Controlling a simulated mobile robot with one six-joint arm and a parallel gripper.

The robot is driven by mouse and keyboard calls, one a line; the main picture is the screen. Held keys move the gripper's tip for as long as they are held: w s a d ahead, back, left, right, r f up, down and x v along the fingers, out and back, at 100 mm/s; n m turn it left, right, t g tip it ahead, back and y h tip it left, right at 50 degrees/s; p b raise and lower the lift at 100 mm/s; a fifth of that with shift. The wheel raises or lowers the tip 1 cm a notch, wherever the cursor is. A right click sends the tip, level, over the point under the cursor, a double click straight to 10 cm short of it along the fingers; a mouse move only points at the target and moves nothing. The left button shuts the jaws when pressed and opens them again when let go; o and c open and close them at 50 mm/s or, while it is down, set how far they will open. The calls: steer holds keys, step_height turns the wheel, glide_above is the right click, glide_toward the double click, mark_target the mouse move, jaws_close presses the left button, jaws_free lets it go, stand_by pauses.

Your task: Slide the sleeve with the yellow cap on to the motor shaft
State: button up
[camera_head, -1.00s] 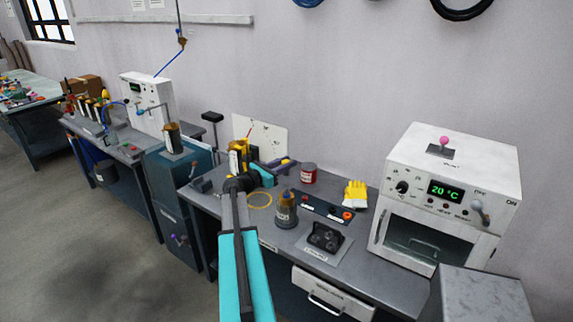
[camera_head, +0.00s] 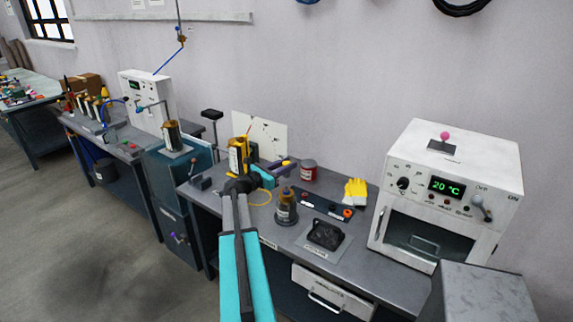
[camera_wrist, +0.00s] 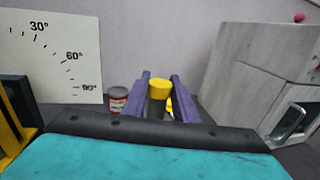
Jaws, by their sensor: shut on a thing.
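The sleeve (camera_wrist: 157,107) is dark, with a yellow cap (camera_wrist: 160,87) on top. In the wrist view it stands upright between the two purple fingers of my gripper (camera_wrist: 162,98), which is shut on it.
A yellow clamp stand (camera_head: 237,157) and an angle board (camera_head: 262,130) stand left of my gripper. A white oven (camera_head: 450,190) stands farther right.

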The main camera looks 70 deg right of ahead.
mark_target(287, 177)
steer(key=shift+f+b, duration=0.85)
steer(key=shift+f, duration=0.9)
steer(key=shift+f+b, duration=0.95)
steer(key=shift+f, duration=0.4)
stand_by(1.3)
steer(key=o, duration=1.2)
steer(key=b+v, duration=0.3)
steer(key=v, duration=1)
steer(key=shift+w+a+b, duration=0.15)
steer(key=shift+a+b, duration=0.15)
stand_by(0.4)
